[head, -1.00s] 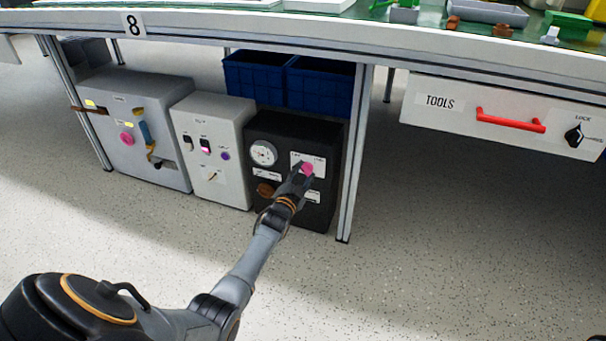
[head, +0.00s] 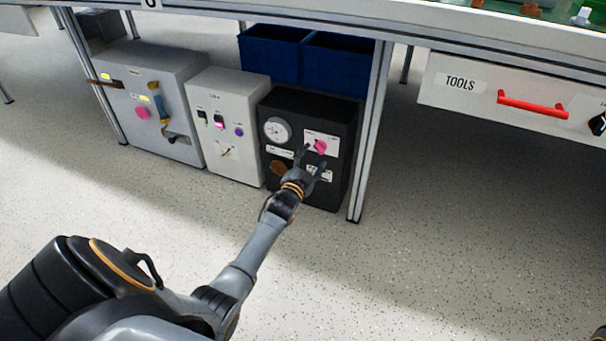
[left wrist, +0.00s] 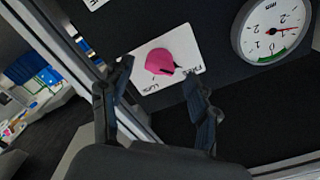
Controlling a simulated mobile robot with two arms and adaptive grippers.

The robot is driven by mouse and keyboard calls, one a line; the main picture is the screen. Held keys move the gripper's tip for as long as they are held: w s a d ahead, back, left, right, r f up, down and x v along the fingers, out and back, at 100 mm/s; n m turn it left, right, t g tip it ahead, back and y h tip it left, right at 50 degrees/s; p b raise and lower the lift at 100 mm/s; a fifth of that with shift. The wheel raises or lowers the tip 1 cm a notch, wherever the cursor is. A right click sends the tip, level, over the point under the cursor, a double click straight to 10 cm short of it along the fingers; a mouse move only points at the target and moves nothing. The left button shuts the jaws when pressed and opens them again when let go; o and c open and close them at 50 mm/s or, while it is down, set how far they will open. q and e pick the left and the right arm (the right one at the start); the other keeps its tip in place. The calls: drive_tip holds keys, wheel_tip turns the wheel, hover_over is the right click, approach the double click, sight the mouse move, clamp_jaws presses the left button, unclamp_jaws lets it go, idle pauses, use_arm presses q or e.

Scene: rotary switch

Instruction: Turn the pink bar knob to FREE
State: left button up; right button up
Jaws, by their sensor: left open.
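The pink bar knob (head: 320,147) sits on a white label plate on the front of a black box (head: 291,102) under the bench. It also shows in the left wrist view (left wrist: 162,62), with a dark mark at one end and printing on the plate (left wrist: 187,46) too small to read surely. My left gripper (head: 314,158) is open in front of the plate, just below the knob in the head view. In the left wrist view its fingers (left wrist: 158,76) stand apart on either side of the knob's near side, with nothing visible between them.
The black box also bears a round gauge (head: 277,131) and a brown knob (head: 281,168). Grey boxes (head: 233,85) stand to its left, blue bins (head: 335,64) behind. A metal bench leg (head: 368,140) is close on the right. The floor in front is clear.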

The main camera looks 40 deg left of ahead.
use_arm(q)
drive_tip(key=v, duration=0.8)
drive_tip(key=shift+s, duration=0.4)
